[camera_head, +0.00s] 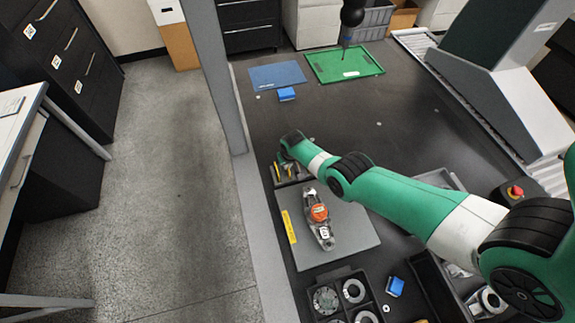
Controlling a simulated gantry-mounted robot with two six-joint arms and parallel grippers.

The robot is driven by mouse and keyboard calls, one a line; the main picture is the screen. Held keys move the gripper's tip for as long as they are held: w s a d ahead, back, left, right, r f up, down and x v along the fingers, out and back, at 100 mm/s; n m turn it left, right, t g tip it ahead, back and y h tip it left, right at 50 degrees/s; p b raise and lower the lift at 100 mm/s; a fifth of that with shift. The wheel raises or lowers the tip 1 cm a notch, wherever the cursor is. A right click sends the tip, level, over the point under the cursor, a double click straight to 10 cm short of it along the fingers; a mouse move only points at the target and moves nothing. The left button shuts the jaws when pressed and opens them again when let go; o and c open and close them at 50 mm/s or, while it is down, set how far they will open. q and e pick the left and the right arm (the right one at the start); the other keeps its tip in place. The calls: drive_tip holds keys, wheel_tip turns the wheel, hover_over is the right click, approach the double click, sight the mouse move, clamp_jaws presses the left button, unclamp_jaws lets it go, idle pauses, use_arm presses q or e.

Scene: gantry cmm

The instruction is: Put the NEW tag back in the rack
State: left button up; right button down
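My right gripper (282,170) points down at the end of my green arm, over a small dark holder (307,174) with yellow pieces at the top left of the grey plate. The holder may be the rack, but it is partly hidden by the wrist. The fingers are too small and dark to show whether they are open or hold anything. I cannot make out a tag marked NEW. A white label-like piece (351,74) lies on the green tray, its text unreadable. My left gripper is not in view.
A metal part with an orange cap (319,212) lies on the grey plate (350,245). A compartment tray (318,281) holds ring-shaped parts. Blue blocks lie near it (395,286) and by the blue mat (277,76). A probe (350,20) hangs above the green tray (372,62). The middle of the dark table is mostly clear.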

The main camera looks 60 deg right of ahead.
drive_tip(key=shift+f, duration=0.2)
drive_tip(key=shift+f+b, duration=0.45)
drive_tip(key=shift+b, duration=0.2)
drive_tip(key=c, duration=0.7)
unclamp_jaws()
drive_tip(key=shift+r+p, duration=3.6)
